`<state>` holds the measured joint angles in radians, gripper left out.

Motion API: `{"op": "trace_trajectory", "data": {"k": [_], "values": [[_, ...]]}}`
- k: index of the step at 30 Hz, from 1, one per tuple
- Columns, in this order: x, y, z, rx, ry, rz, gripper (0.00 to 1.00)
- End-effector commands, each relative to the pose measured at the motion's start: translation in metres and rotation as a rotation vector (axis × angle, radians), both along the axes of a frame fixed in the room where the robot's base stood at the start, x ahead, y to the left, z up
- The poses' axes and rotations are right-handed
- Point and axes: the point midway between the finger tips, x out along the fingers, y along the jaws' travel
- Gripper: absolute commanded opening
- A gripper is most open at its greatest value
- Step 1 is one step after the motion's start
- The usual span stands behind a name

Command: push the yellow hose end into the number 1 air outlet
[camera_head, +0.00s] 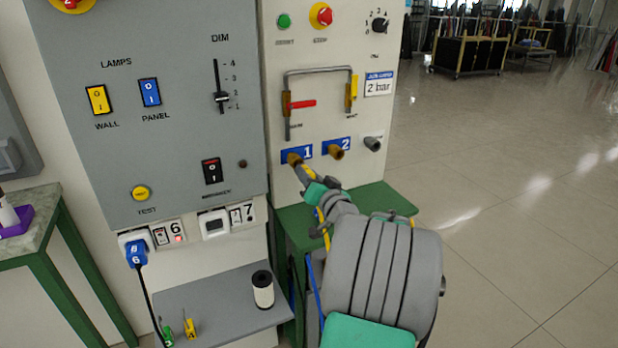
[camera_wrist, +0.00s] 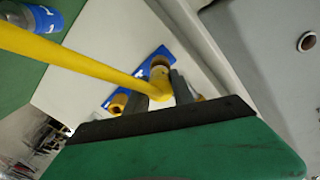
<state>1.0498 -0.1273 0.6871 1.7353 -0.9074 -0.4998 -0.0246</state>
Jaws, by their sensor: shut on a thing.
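My gripper (camera_head: 305,174) is shut on the yellow hose end, right in front of the number 1 air outlet (camera_head: 292,158) on the white panel. In the wrist view the yellow hose (camera_wrist: 75,60) runs in from the left to the hose end (camera_wrist: 160,86) between my fingers (camera_wrist: 164,88). The hose end points at the brass outlet beside a blue plate (camera_wrist: 153,62). The tip overlaps this outlet, and I cannot tell whether it is in it or just in front. The hose also hangs below my gripper in the head view (camera_head: 326,238).
The number 2 outlet (camera_head: 337,153) and a grey outlet (camera_head: 373,144) sit to the right of number 1. Above is a pipe with a red lever (camera_head: 302,104). A green ledge (camera_head: 375,203) lies below, and a grey shelf (camera_head: 215,308) holds a spool (camera_head: 262,290).

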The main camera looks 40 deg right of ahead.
Motion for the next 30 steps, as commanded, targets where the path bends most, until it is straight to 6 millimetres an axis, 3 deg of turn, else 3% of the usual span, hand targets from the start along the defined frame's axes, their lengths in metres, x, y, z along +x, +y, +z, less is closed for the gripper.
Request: {"op": "trace_trajectory", "data": {"k": [28,29,30], "values": [[0.023,-0.006,0.001,-0.003,-0.002,0.000,0.00],[0.023,-0.007,0.001,-0.003,-0.002,0.000,0.30],[0.023,-0.007,0.001,-0.003,-0.002,0.000,0.33]]}}
